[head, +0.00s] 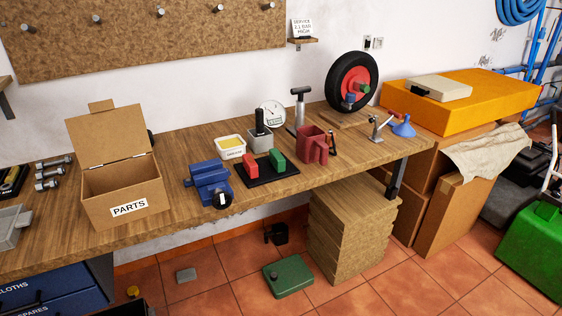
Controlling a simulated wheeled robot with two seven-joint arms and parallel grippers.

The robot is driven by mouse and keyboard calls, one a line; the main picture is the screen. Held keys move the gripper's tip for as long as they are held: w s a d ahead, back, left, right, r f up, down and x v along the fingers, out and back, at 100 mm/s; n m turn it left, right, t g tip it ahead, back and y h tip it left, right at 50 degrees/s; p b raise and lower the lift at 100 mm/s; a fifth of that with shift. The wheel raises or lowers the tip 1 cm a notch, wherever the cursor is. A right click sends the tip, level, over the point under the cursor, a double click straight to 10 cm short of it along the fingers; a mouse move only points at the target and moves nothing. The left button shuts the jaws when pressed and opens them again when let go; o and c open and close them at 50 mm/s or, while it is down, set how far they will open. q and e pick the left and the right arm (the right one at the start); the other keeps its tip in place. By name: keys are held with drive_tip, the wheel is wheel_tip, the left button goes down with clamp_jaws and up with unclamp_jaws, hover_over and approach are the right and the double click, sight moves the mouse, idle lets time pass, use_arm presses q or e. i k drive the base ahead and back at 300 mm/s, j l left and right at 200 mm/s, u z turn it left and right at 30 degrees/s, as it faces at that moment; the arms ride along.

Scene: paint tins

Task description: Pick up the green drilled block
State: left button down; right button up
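A small green block (277,160) stands upright on a flat black tray (263,181) on the wooden workbench. A red block (250,164) stands on the same tray, to the left of the green one and apart from it. Any drilled holes are too small to make out. Neither of my grippers is in view, and nothing touches the green block.
A blue vise (209,184) stands left of the tray, a grey tin (260,139) behind it and a dark red clamp-like piece (312,144) to its right. A cardboard parts box (122,186) is further left. The bench's front edge lies just before the tray.

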sight(279, 160)
drive_tip(key=i+l, duration=0.15)
drive_tip(key=l, duration=0.2)
drive_tip(key=i+l+u, duration=0.1)
drive_tip(key=l, duration=0.3)
drive_tip(key=i+l+u, duration=0.1)
drive_tip(key=i+l, duration=0.15)
drive_tip(key=l, duration=0.15)
drive_tip(key=i+l, duration=0.15)
drive_tip(key=l, duration=0.2)
drive_tip(key=i+l+u, duration=0.1)
drive_tip(key=l, duration=0.3)
drive_tip(key=i+l, duration=0.15)
drive_tip(key=l, duration=0.25)
drive_tip(key=i+l+u, duration=0.1)
drive_tip(key=l, duration=0.35)
